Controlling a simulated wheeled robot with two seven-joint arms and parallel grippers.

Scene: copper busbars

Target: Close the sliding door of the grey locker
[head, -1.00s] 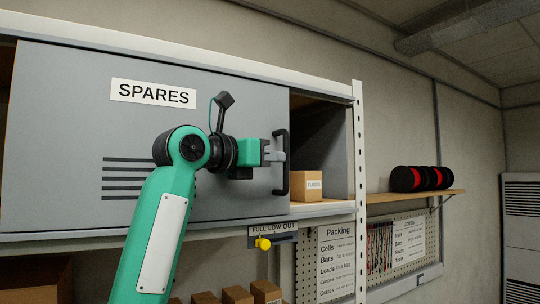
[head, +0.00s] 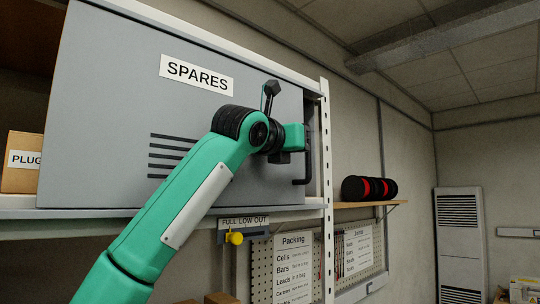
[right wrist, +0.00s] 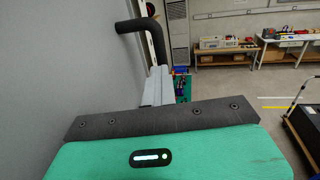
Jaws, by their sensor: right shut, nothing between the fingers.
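The grey sliding door (head: 110,110) with the SPARES label spans most of the locker in the head view. Its right edge is close to the white perforated post (head: 325,150), with only a narrow dark strip between them. The black bar handle (head: 309,165) stands at that right edge; it also shows in the right wrist view (right wrist: 148,26). My right gripper (head: 302,145) is at the handle's left side, shut with nothing between its fingers. Its fingertips are largely hidden in the head view, so I cannot tell whether they touch the handle. My left gripper is not in view.
A cardboard box marked PLUG (head: 22,165) sits in the open bay left of the door. A yellow knob (head: 234,238) hangs below the shelf edge. The air right of the post is clear.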

